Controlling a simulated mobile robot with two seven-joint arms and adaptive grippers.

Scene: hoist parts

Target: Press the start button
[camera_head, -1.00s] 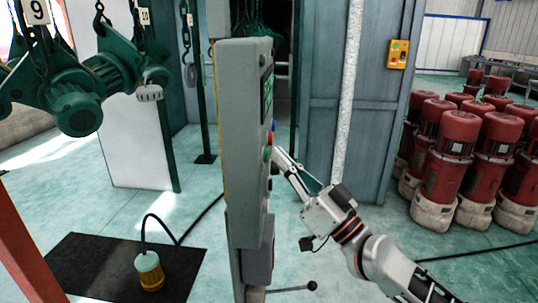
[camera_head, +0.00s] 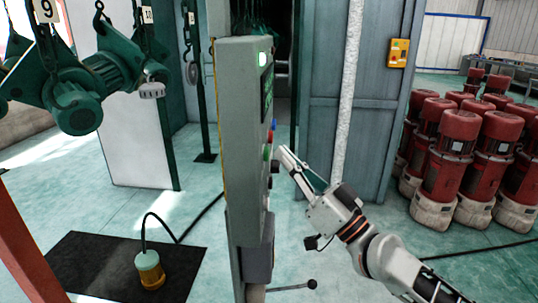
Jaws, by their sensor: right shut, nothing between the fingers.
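The grey control panel (camera_head: 240,150) stands upright in the middle, seen almost edge-on. On its right-hand face are a dark screen, a green button (camera_head: 268,152), a red button (camera_head: 270,137), a blue one and black knobs. I cannot read which is labelled start. A light (camera_head: 262,59) near the panel's top glows bright green-white. My right gripper (camera_head: 283,152) is shut and empty, its fingertips pointing at the panel a short gap to the right of the green button. My left gripper is not in view.
Green hoist motors (camera_head: 75,95) hang on chains at the left. A black mat (camera_head: 85,265) carries a small cylinder with a cable (camera_head: 149,270). Red and white motors (camera_head: 450,155) crowd the right. A lever (camera_head: 310,284) sticks out below my right arm. A blue-grey cabinet stands behind.

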